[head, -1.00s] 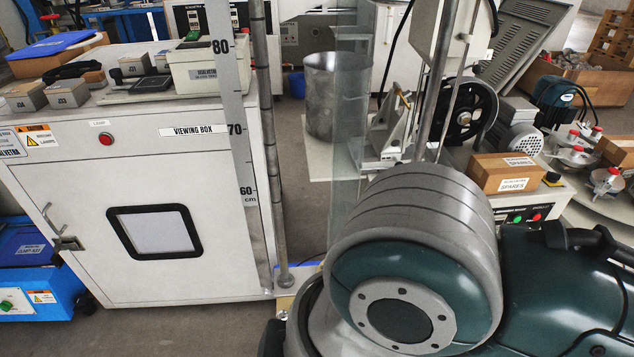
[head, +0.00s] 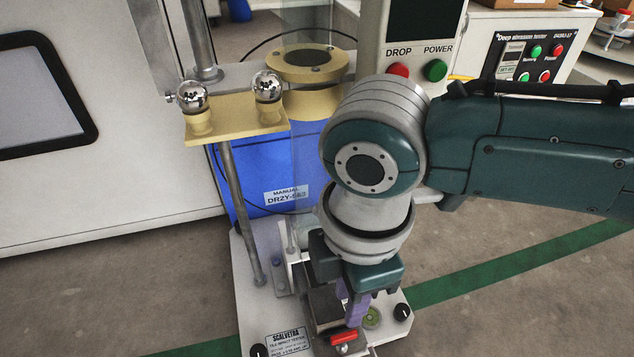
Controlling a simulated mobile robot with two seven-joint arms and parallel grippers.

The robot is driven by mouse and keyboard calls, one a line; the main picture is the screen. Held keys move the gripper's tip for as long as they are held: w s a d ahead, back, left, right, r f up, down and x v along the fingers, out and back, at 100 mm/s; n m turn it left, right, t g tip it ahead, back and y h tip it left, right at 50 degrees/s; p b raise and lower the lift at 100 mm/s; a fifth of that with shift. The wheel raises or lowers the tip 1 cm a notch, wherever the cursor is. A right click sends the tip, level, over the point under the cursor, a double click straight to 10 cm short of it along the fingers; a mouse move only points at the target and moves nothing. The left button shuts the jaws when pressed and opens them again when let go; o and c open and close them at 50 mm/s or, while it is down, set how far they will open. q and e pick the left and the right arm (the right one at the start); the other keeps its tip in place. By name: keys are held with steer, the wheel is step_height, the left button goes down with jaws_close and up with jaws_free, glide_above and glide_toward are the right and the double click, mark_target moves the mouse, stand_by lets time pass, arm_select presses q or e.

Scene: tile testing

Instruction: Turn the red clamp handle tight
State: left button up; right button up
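The red clamp handle (head: 343,337) shows low in the head view, on a clamp near the front of the tile impact tester's base (head: 256,309). My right arm comes in from the right, and its gripper (head: 352,318) points down just above and beside the red handle. Its purple fingers show only in part, seen from above, so I cannot tell how far apart they are or whether they touch the handle. The wrist hides part of the clamp. My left gripper is not in view.
Two shiny steel balls (head: 193,97) (head: 267,86) rest on a cream shelf (head: 236,122) above the base. A control box (head: 420,52) with DROP and POWER buttons stands behind my wrist. A blue container (head: 265,165) stands behind the base. The white viewing box (head: 130,170) is at left.

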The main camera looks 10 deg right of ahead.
mark_target(344, 335)
step_height(344, 335, down, 10)
steer(key=b, duration=0.9)
steer(key=shift+d+r, duration=0.15)
steer(key=shift+f+b, duration=0.3)
steer(key=shift+f, duration=0.05)
jaws_close()
steer(key=shift+r, duration=0.1)
stand_by(0.5)
